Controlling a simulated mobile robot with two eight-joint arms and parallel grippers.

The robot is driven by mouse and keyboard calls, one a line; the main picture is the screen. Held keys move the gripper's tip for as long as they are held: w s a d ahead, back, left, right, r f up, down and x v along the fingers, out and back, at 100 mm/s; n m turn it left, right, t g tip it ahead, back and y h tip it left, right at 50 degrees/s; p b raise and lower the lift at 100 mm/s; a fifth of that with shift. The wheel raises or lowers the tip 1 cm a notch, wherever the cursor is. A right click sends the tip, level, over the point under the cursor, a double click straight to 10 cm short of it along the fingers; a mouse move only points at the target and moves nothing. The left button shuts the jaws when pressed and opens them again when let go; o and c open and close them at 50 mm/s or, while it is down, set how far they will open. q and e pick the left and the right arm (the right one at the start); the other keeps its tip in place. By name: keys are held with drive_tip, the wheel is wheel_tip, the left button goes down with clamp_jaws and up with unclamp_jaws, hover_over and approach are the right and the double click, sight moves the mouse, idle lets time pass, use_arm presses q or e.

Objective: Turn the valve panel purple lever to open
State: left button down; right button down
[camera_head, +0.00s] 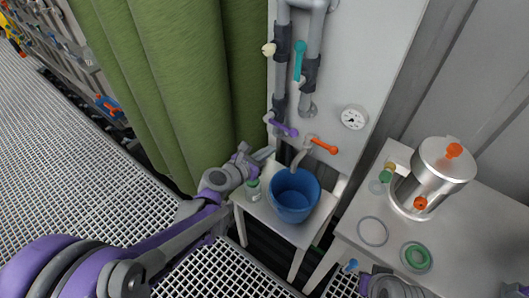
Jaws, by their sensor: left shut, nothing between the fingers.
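The purple lever (286,129) is on the grey pipework of the white valve panel (345,75), slanting down to the right from its valve. My left gripper (268,153) is shut and empty, just below and left of the purple lever. A small gap seems to lie between its fingertips and the lever, though contact is hard to judge at this size. Part of my right arm shows at the bottom edge, and its fingers are not visible.
An orange lever (323,146), a teal lever (299,60) and a gauge (353,117) are on the panel. A blue bucket (293,207) and small jar (252,190) stand below. A steel vessel (432,178) is at right. A green curtain (165,80) hangs left.

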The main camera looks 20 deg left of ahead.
sight(284, 129)
use_arm(q)
drive_tip(key=w, duration=0.1)
drive_tip(key=w+d+r, duration=0.1)
drive_tip(key=w, duration=0.1)
drive_tip(key=w+d+r+p, duration=0.1)
drive_tip(key=w, duration=0.1)
drive_tip(key=shift+w+d, duration=0.1)
drive_tip(key=shift+r+n+h, duration=0.3)
drive_tip(key=shift+r+n, duration=0.15)
drive_tip(key=shift+n, duration=0.05)
idle(0.7)
drive_tip(key=shift+r+n+h, duration=0.4)
drive_tip(key=shift+r+n, duration=0.2)
drive_tip(key=shift+n, duration=0.2)
drive_tip(key=w+a+r+n+h, duration=0.1)
drive_tip(key=a+r+n+h, duration=0.1)
drive_tip(key=a+r+n, duration=0.2)
drive_tip(key=shift+w+a+r+g, duration=0.3)
drive_tip(key=shift+w+r+g, duration=0.1)
drive_tip(key=shift+r, duration=0.55)
drive_tip(key=shift+w+a, duration=0.1)
drive_tip(key=shift+a, duration=0.05)
